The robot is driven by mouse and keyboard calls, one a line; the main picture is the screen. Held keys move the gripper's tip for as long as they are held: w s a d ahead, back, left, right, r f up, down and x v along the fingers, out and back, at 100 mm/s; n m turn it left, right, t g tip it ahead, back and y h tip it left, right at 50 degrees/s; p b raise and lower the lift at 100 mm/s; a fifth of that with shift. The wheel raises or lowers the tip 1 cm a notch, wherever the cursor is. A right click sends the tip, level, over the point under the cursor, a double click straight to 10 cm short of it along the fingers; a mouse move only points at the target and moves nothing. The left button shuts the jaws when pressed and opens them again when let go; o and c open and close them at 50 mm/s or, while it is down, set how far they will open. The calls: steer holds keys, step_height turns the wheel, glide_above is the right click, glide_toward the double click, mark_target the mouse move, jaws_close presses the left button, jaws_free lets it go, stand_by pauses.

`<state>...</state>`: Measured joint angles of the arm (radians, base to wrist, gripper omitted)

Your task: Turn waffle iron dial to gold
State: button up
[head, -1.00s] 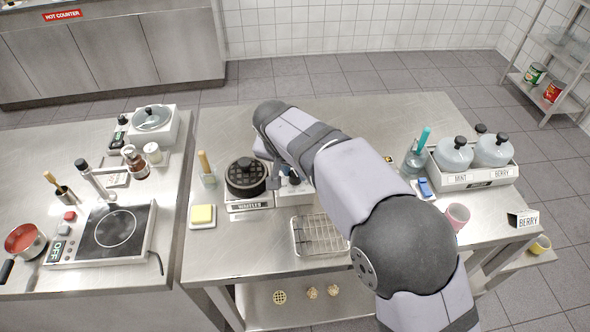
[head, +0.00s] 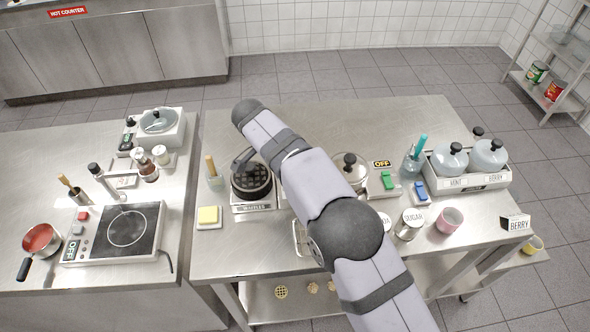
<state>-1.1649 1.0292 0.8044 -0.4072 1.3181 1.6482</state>
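The waffle iron (head: 252,186) stands near the left edge of the middle table, with a round black grid plate on a pale base. Its front plate (head: 254,208) carries lettering that looks like "WAFFLES". I cannot make out a dial or any gold mark at this size. My arm reaches across the table from the lower right, and its far end is just behind the waffle iron. A dark grey piece, apparently my gripper (head: 244,158), is over the back of the plate. Its fingers cannot be made out, nor whether it touches anything. My arm covers the area right of the iron.
A yellow block on a white dish (head: 208,216) and a wooden-handled tool in a glass (head: 214,178) are left of the iron. A lidded pot (head: 349,170), a sugar canister (head: 409,224) and a pink cup (head: 449,220) are to the right. The table's back is clear.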

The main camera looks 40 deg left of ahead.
stand_by(0.4)
steer(key=o, duration=1)
steer(key=shift+o, duration=0.2)
steer(key=shift+r, duration=0.1)
steer(key=v, duration=0.7)
steer(key=shift+b, duration=0.45)
